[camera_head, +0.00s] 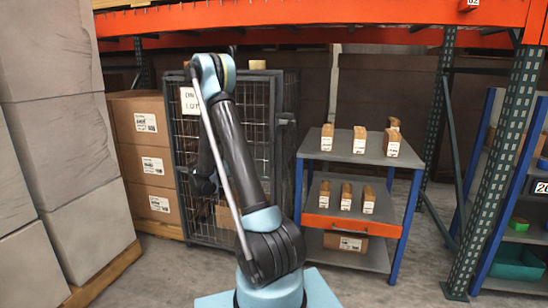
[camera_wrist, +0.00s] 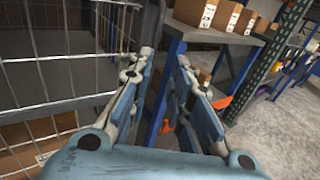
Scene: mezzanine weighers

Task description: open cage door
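The grey wire-mesh cage (camera_head: 253,130) stands left of centre in the head view, behind my arm. A white sign hangs on its front, partly covered by my arm. A small grey fitting (camera_head: 287,118) sits at its right edge; I cannot tell if it is the latch. The front looks closed, but my arm hides much of it. In the wrist view the mesh (camera_wrist: 45,72) fills the left side. My gripper (camera_wrist: 166,56) is open and empty, its fingers apart just right of the cage's upright, with a blue shelf post beyond the gap.
A blue-and-grey shelf cart (camera_head: 345,150) with several small boxes stands close right of the cage. Stacked cartons (camera_head: 145,160) stand left of it, and large grey wrapped blocks (camera_head: 70,130) further left. A green rack upright (camera_head: 512,150) is at right. Floor in front is clear.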

